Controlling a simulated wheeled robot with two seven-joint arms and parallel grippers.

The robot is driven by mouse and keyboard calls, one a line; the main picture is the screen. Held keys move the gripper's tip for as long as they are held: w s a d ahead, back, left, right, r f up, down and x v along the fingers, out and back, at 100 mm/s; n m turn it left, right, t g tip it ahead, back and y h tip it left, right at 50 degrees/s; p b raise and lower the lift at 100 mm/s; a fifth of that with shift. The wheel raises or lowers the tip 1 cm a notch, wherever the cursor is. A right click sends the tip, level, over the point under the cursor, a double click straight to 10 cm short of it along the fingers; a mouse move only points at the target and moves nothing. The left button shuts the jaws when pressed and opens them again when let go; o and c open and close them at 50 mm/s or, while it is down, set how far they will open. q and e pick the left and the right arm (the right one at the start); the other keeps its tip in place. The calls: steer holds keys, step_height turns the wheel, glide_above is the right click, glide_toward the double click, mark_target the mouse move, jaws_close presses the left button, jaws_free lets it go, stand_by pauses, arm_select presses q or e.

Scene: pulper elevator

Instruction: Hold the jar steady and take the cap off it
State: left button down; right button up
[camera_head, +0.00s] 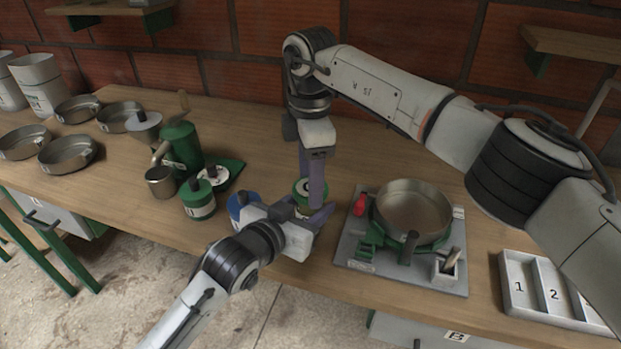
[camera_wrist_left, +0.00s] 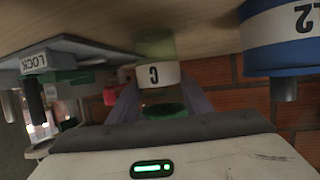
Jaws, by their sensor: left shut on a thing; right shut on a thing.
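The jar (camera_head: 302,208) stands on the wooden bench, mostly hidden by my grippers. In the left wrist view the jar (camera_wrist_left: 157,76) shows a white band with a letter and a greenish body against the bench. My right gripper (camera_head: 312,189) points down from above and is shut on the cap.
A blue jar (camera_head: 238,203) stands close left of my left gripper. A grey fixture (camera_head: 351,249) with a metal pan (camera_head: 414,208) stands right, then a numbered tray (camera_head: 511,299). Bare bench lies behind the jar.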

steer(key=n, duration=1.9)
steer(key=shift+n, duration=0.4)
steer(key=n, duration=0.6)
steer(key=shift+r+n, duration=0.1)
steer(key=shift+n, duration=0.2)
steer(key=n, duration=1)
steer(key=shift+n, duration=0.3)
steer(key=n, duration=1)
steer(key=shift+n, duration=0.4)
